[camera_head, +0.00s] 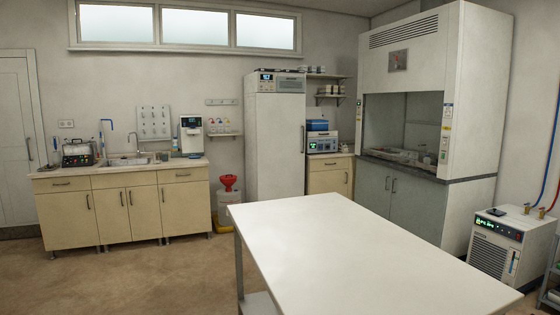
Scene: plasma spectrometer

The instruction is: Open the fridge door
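The fridge (275,145) is a tall white upright cabinet against the back wall, left of the picture's middle. The fridge is well away from the camera, beyond the white table. Neither of my grippers shows in the head view.
A large white table (355,255) fills the front middle and right. A sink counter (125,203) stands at the back left, a fume hood (420,120) at the right, a chiller unit (497,245) at far right. A red-topped container (229,190) stands left of the fridge. Open floor (150,275) lies at front left.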

